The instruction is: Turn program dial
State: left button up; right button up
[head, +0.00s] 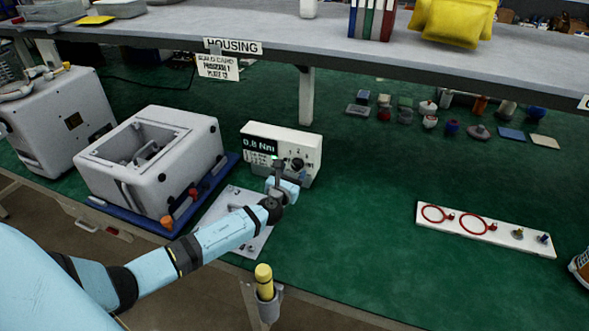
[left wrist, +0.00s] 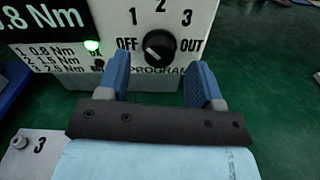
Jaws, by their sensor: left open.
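The program dial (left wrist: 160,46) is a black round knob on a white control box (head: 309,152). Labels OFF, 1, 2, 3 and OUT surround it, with PROGRAM below. A pale pointer mark shows on the knob; I cannot tell for sure which label it points at. The box's display (head: 260,143) reads 0.8 Nm, and a green light (left wrist: 92,45) is lit beside the 0.8 Nm line. My left gripper (left wrist: 160,66) is open, its blue fingers on either side of the dial and apart from it. In the head view the gripper (head: 284,180) is in front of the box.
A white open housing (head: 190,150) stands on a blue tray (head: 228,165) left of the box. A grey plate (head: 225,208) lies under my arm. A white strip with red rings (head: 510,233) lies at right. A shelf (head: 370,55) spans above.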

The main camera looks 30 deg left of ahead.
aim_at(297, 165)
pick_arm(q)
jog(key=shift+x, duration=1.25)
jog(key=c, duration=0.9)
jog(key=shift+f, duration=0.1)
pick_arm(e)
jog(key=shift+f, duration=0.2)
